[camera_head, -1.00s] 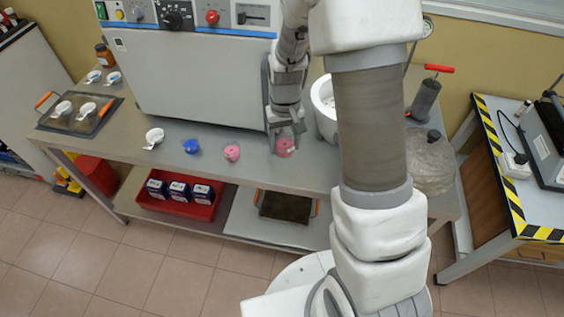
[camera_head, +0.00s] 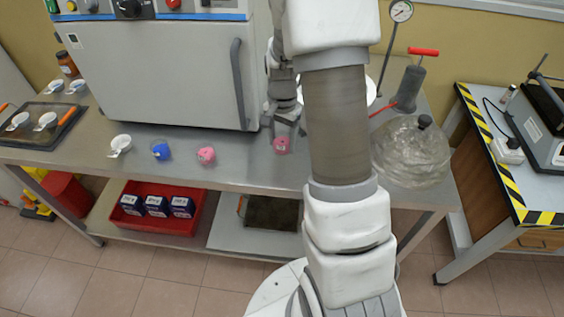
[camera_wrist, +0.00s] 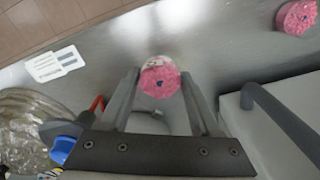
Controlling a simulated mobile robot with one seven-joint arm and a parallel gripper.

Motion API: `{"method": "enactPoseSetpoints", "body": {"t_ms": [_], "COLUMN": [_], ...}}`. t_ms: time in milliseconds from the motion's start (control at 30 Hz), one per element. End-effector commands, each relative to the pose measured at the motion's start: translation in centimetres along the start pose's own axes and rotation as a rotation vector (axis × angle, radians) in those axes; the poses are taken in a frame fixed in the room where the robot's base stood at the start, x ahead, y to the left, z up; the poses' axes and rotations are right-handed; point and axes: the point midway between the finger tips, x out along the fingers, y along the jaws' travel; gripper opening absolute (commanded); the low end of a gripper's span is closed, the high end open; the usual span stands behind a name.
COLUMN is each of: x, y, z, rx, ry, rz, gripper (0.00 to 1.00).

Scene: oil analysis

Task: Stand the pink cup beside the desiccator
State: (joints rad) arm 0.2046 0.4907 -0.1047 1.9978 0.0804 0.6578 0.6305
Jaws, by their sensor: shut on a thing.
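My gripper (camera_head: 284,126) is shut on a pink cup (camera_head: 282,145) over the front part of the bench. In the wrist view the held pink cup (camera_wrist: 160,80) sits between the fingertips of my gripper (camera_wrist: 160,73), with the pink contents facing the camera. I cannot tell whether it touches the bench. The desiccator (camera_head: 410,155), a clear glass vessel with a dark knob, stands to the right on the bench, partly behind my arm. It also shows at the left of the wrist view (camera_wrist: 24,118). A second pink cup (camera_head: 206,155) stands left of the held one.
A blue cup (camera_head: 160,150) and a white cup (camera_head: 120,145) stand farther left. A large grey oven (camera_head: 155,75) is behind them. A red-handled pump (camera_head: 409,88) and gauge (camera_head: 400,11) stand behind the desiccator. A white card (camera_wrist: 55,63) lies near it.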

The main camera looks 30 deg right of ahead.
Motion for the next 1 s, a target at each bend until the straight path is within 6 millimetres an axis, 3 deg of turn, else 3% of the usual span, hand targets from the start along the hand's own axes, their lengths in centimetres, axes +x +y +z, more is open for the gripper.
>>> {"method": "enactPoseSetpoints", "body": {"t_ms": [100, 267, 500, 900, 933, 1000], "x": [2.0, 3.1, 6.3, 7.0, 6.8, 6.8], "y": [0.0, 0.0, 0.0, -0.1, 0.0, 0.0], "z": [0.0, 0.0, 0.0, 0.0, 0.0, 0.0], "rx": [-0.002, -0.002, -0.004, -0.005, -0.005, -0.005], "ry": [-0.001, 0.001, -0.001, 0.001, 0.001, 0.001], "rz": [0.001, 0.0, 0.0, -0.001, -0.001, -0.001], "gripper": [0.07, 0.07, 0.07, 0.07, 0.69, 0.82]}}
